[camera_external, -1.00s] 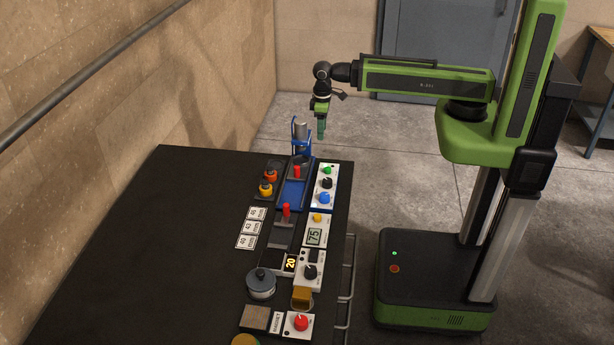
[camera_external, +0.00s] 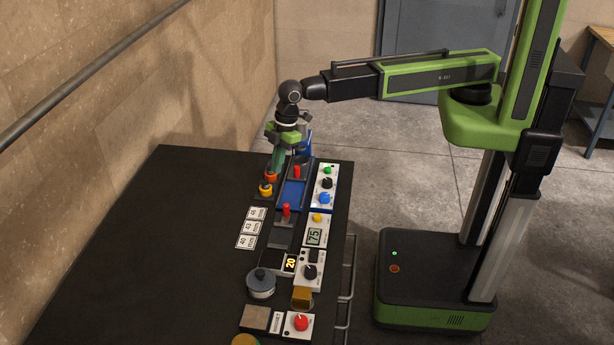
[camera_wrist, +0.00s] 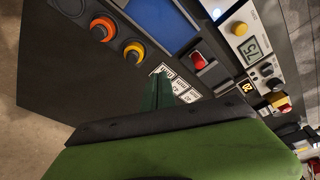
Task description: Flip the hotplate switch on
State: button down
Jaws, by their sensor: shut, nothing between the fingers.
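That panel carries a small black switch (camera_external: 314,255) and a black knob (camera_external: 310,271). The switch's position is too small to tell. The lit display also shows in the wrist view (camera_wrist: 246,87), right of my fingers. My gripper (camera_external: 277,168) is shut and empty, fingers pointing down over the far end of the bench, beside the orange and yellow knobs. Its closed green fingers show in the wrist view (camera_wrist: 158,88).
The orange knob (camera_external: 270,176) and yellow knob (camera_external: 265,189) are close to my fingers. Red handles (camera_external: 286,210) stand up between my gripper and the hotplate. The bench's left side (camera_external: 160,250) is clear.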

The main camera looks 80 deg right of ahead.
jog(key=s+a+r+n+g+p, duration=0.1)
jog(key=s+a+r+n, duration=0.1)
jog(key=s+a, duration=0.3)
jog(key=s+a+r+n+p, duration=0.2)
jog(key=s+a, duration=0.1)
jog(key=a, duration=0.5)
jog(key=r+n+g+p, duration=0.1)
jog(key=n, duration=0.2)
send_over(314, 252)
jog(key=d, duration=0.2)
jog(key=shift+s+d+r+y, duration=0.1)
jog(key=shift+d+r+y, duration=0.05)
jog(key=shift+y, duration=0.15)
jog(key=b+x, duration=0.4)
jog(key=d+b+x, duration=0.1)
jog(key=b+x, duration=0.8)
jog(key=shift+d+f+b, duration=0.1)
jog(key=shift+f+b, duration=0.2)
jog(key=shift+f, duration=0.15)
jog(key=shift+d+f, duration=0.1)
jog(key=shift+f, duration=0.05)
